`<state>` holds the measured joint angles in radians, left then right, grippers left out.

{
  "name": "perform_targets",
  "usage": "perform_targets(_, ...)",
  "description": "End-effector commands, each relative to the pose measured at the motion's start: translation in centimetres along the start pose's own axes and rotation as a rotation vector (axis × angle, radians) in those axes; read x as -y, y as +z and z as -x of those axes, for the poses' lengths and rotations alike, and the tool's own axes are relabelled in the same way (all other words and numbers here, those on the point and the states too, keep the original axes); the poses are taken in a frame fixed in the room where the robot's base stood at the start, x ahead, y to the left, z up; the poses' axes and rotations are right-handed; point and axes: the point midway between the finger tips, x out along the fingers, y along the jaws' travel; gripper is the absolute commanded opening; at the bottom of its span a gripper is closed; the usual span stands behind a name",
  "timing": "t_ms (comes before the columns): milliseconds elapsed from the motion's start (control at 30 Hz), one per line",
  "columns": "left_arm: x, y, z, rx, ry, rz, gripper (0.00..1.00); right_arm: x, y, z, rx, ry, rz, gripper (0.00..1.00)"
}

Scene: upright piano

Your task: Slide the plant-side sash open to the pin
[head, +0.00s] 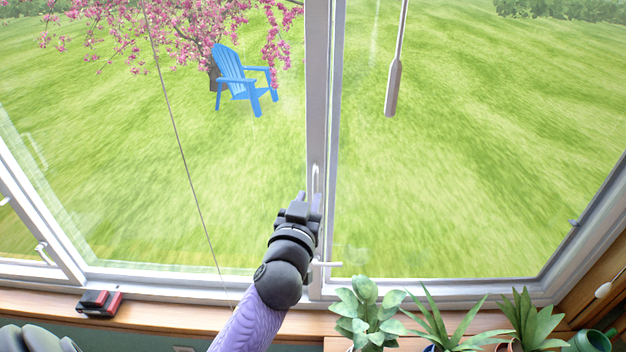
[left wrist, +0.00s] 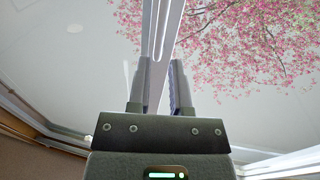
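The plant-side sash (head: 440,190) is the right-hand glass panel in the head view, above the potted plants. Its white left stile (head: 333,120) stands at the middle of the window. A slim upright pull handle (head: 316,178) is on the middle stile; it also shows in the left wrist view (left wrist: 160,35). A small dark peg (head: 573,222), perhaps the pin, sits on the right frame. My left gripper (head: 308,198) is at the handle's lower end. In the left wrist view its fingers (left wrist: 159,88) are apart, with the stile showing between them; contact cannot be told. My right gripper is out of view.
Potted plants (head: 365,308) stand below the sash at the right. A white lever (head: 326,263) juts from the stile just below my left gripper. A red and black object (head: 99,303) lies on the wooden sill at the left. A thin cord (head: 180,150) hangs at the left.

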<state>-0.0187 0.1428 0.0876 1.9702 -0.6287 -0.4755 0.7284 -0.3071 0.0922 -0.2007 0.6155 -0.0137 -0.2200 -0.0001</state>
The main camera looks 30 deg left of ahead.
Motion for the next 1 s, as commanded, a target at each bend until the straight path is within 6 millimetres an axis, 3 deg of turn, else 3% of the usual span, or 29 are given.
perform_targets(100,0.0,0.1,-2.6,-0.001,0.001,-0.002,0.25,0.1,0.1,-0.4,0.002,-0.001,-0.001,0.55)
perform_targets(300,-0.1,0.1,-5.0,0.001,0.002,-0.001,0.25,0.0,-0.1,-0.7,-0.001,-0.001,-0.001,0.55)
perform_targets(633,-0.1,0.1,-5.5,0.003,0.002,0.0,0.25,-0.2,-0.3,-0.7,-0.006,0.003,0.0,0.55)
perform_targets(767,-0.1,0.1,-5.5,0.003,0.002,0.0,0.0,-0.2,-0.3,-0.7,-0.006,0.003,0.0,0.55)
perform_targets(1000,-0.1,0.1,-5.5,0.003,0.002,0.0,0.0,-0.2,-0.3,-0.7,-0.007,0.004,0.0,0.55)
